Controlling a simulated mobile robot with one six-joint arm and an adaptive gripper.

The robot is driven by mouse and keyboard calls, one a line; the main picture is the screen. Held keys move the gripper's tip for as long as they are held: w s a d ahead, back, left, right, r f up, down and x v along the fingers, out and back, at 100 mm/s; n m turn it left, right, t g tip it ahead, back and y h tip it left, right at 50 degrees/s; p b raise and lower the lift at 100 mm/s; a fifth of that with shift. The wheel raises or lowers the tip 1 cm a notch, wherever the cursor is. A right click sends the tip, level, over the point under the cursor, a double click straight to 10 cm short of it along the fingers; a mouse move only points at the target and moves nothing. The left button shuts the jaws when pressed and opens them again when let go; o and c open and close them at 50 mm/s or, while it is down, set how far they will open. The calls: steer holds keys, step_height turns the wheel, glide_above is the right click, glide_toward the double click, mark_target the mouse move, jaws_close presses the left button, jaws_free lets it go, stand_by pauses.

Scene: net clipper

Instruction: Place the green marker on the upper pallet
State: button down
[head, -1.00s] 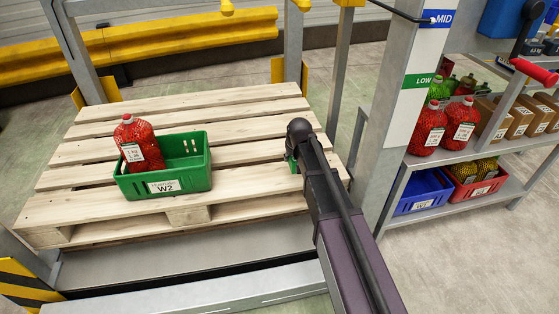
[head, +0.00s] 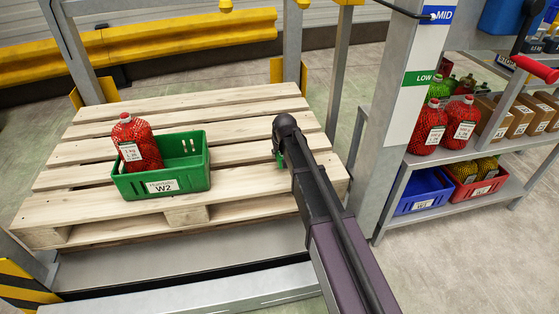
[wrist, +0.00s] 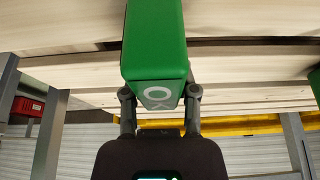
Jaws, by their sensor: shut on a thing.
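The green marker (wrist: 155,45) is a block with white "OK" lettering on its end. It fills the middle of the wrist view, held between the fingers of my gripper (wrist: 160,98). In the head view my gripper (head: 279,152) is over the right part of the wooden pallet (head: 225,108), and only a sliver of the marker (head: 280,160) shows beside it. The rest is hidden by my arm. I cannot tell whether the marker touches the slats.
A green crate (head: 190,180) labelled W2 stands on the pallet's left half with a red net bag (head: 136,143) in it. A grey post (head: 390,130) rises right of the pallet. Shelves with a blue crate (head: 422,192) are farther right. Slats between crate and gripper are bare.

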mark_target(282, 156)
steer(key=shift+f+b, duration=1.15)
steer(key=shift+f, duration=0.25)
steer(key=shift+f, duration=0.1)
steer(key=shift+c, duration=1.9)
jaws_free()
steer(key=shift+r, duration=0.2)
steer(key=p+v, duration=1.1)
steer(key=v, duration=0.1)
steer(key=shift+d, duration=0.1)
